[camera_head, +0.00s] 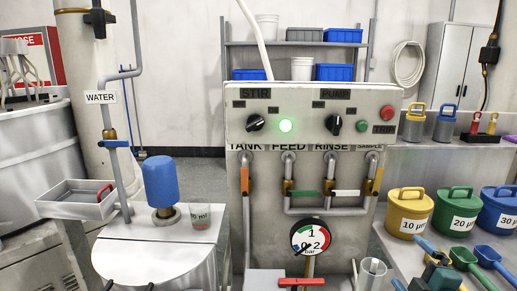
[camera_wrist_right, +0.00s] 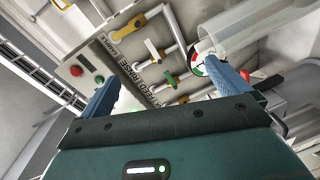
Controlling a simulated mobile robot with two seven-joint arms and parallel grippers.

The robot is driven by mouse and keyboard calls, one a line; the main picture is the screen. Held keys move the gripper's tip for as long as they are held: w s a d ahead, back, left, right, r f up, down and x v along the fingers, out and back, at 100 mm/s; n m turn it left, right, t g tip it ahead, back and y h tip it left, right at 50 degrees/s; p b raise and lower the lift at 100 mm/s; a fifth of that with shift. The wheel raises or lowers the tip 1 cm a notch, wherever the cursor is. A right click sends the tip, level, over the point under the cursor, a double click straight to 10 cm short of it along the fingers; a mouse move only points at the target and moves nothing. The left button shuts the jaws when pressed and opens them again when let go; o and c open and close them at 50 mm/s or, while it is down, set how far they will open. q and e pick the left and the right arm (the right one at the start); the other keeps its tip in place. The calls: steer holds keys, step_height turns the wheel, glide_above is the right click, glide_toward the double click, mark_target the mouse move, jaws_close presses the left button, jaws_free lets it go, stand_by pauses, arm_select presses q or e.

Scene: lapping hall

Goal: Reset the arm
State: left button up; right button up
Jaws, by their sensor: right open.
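My right gripper (camera_head: 410,262) shows at the lower right of the head view, with a teal body and blue fingers, in front of the bench with the buckets. In the right wrist view my right gripper (camera_wrist_right: 168,76) has its two blue fingers spread wide apart. Nothing is between them; the panel shows behind the gap. A clear cup (camera_head: 371,273) stands left of the gripper in the head view. A clear cylinder (camera_wrist_right: 245,32) shows beyond the right-hand finger in the wrist view. My left gripper is in neither view.
A control panel (camera_head: 290,104) with a lit green button stands at the centre, above pipes with valve levers and a pressure gauge (camera_head: 310,237). Yellow (camera_head: 408,210), green (camera_head: 455,211) and blue (camera_head: 497,210) buckets and scoops crowd the right bench.

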steer(key=s+a+f+m+g+y, duration=0.1)
steer(key=s+a+f+m+g, duration=0.15)
steer(key=a+f, duration=0.5)
arm_select(q)
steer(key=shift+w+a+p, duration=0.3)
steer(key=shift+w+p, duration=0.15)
steer(key=shift+p, duration=0.3)
arm_select(e)
steer(key=s+a+f+m+g+y, duration=0.3)
steer(key=s+a+f+m, duration=0.5)
steer(key=s+a+f, duration=0.3)
steer(key=s+a, duration=0.4)
steer(key=a, duration=0.1)
steer(key=shift+a+f+y, duration=0.2)
steer(key=shift+a+y, duration=0.1)
steer(key=shift+a, duration=0.05)
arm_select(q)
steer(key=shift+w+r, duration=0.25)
arm_select(e)
steer(key=shift+s+m+g, duration=0.1)
steer(key=shift+m+g, duration=0.15)
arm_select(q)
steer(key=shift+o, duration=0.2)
arm_select(e)
steer(key=shift+c, duration=0.4)
